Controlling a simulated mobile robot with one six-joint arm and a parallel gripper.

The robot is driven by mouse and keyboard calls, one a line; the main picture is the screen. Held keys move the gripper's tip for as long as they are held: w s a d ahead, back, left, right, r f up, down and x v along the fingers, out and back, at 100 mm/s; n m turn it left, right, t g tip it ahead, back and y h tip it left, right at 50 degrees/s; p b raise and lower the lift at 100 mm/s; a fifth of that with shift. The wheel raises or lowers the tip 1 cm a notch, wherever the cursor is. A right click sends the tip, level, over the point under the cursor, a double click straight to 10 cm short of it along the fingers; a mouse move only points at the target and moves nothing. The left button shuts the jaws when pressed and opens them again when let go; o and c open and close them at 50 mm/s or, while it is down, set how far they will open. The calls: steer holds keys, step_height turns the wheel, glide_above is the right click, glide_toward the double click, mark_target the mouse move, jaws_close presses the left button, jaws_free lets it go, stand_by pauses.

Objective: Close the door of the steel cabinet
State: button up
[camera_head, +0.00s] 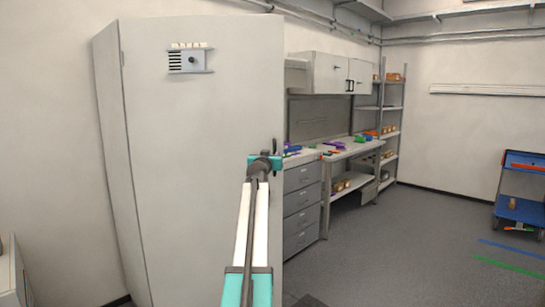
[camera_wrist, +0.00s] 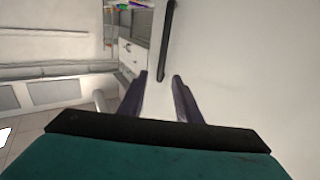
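The tall off-white steel cabinet (camera_head: 190,130) fills the left of the head view, with a small vent and latch panel near its top. I cannot tell whether its door is shut or slightly ajar. In the wrist view the door's pale face (camera_wrist: 240,60) fills the right side, with a dark vertical bar handle (camera_wrist: 168,35) near its edge. My gripper (camera_wrist: 160,78) is open, its two dark fingers apart and nothing held. The handle's lower end shows between and beyond the fingertips. In the head view my arm hides most of the gripper, in front of the door's right edge.
A grey drawer unit (camera_head: 301,205) and a workbench (camera_head: 350,147) with coloured items stand right of the cabinet. Shelves (camera_head: 392,130) stand behind. A blue cart (camera_head: 520,210) is at the far right.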

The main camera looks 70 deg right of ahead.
steer(key=shift+s+a, duration=0.2)
steer(key=shift+a, duration=1.45)
